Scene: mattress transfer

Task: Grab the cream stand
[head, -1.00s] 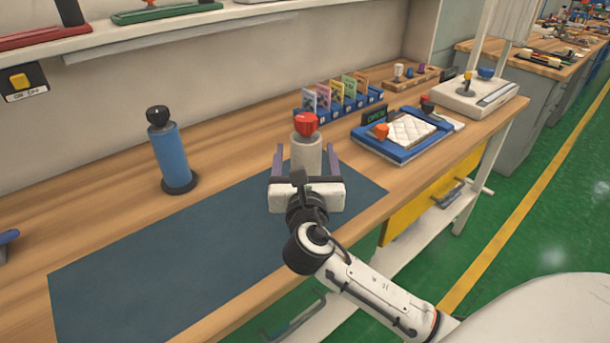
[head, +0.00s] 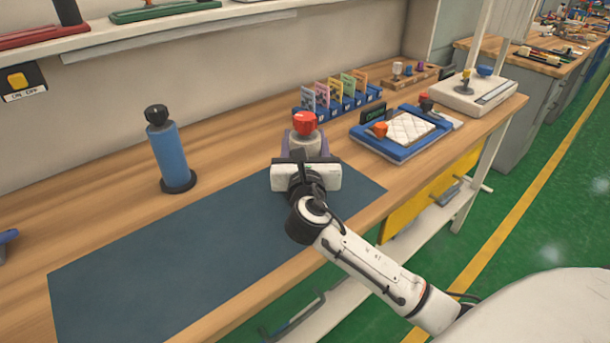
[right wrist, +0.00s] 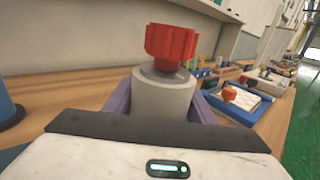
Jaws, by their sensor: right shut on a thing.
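The cream stand (head: 305,145) is a pale upright cylinder with a red knob (head: 304,123) on top. It stands at the far edge of the dark mat. It also shows in the right wrist view (right wrist: 163,100), with the red knob (right wrist: 171,45) above it. My right gripper (head: 305,158) is shut on the stand, with a purple finger on each side of it. The gripper body hides the stand's lower part in both views. My left gripper is not in view.
A blue cylinder with a black knob (head: 170,155) stands to the left. A blue tray (head: 370,146) with a white quilted pad (head: 410,128) lies to the right. A blue rack of coloured cards (head: 340,102) is behind. The dark mat (head: 170,250) is clear at front left.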

